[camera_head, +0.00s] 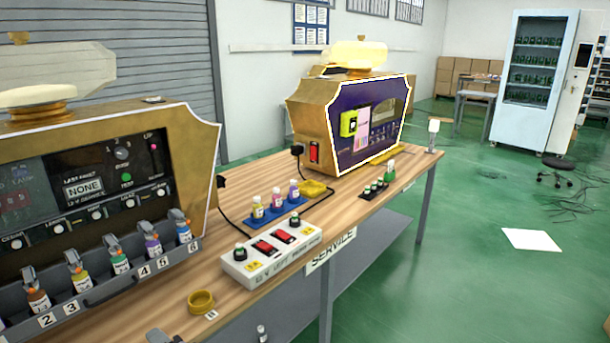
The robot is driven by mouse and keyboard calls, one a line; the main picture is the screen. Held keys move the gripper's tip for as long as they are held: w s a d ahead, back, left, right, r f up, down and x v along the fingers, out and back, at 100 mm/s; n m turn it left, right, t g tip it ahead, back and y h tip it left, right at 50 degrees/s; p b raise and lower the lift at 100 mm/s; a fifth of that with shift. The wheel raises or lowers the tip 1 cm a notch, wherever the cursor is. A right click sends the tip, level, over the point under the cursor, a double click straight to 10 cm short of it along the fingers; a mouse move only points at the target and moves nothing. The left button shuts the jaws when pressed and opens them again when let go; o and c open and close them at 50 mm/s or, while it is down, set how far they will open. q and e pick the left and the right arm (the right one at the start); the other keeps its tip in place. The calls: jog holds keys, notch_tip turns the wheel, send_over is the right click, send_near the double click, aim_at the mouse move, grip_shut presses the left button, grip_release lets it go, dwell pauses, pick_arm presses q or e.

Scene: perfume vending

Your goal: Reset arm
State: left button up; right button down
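Neither of my grippers can be made out in the head view. A small dark grey piece (160,336) shows at the bottom edge, cut off by the frame; I cannot tell what it is. On the left, the gold-framed perfume machine (118,118) has an open front tray with several spray bottles in numbered slots. A second machine with a purple front (352,122) stands farther back on the wooden bench (222,316). A white switch box (270,256) with two red switches lies between them.
A yellow ring-shaped cap (201,302) sits on the bench near its front edge. A blue tray (277,217) holds three small bottles, with a yellow item (313,188) behind. A green-capped bottle (390,173) stands farther right.

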pick_arm(q)
jog(key=s+d+f+g+h, duration=0.1)
jog(key=s+d+f+h, duration=0.1)
jog(key=s+f+h, duration=0.4)
jog(key=s+d+f+h, duration=0.2)
jog(key=s+d+f, duration=0.15)
jog(key=f, duration=0.35)
jog(key=s+d+r+n+t+h, duration=0.1)
jog(key=s+n+h, duration=0.4)
jog(key=s, duration=0.6)
jog(key=shift+s+d+r+n+h+p, duration=0.15)
jog(key=shift+s+d+n+h+p, duration=0.15)
jog(key=shift+d+n+h+p, duration=0.15)
dwell(0.4)
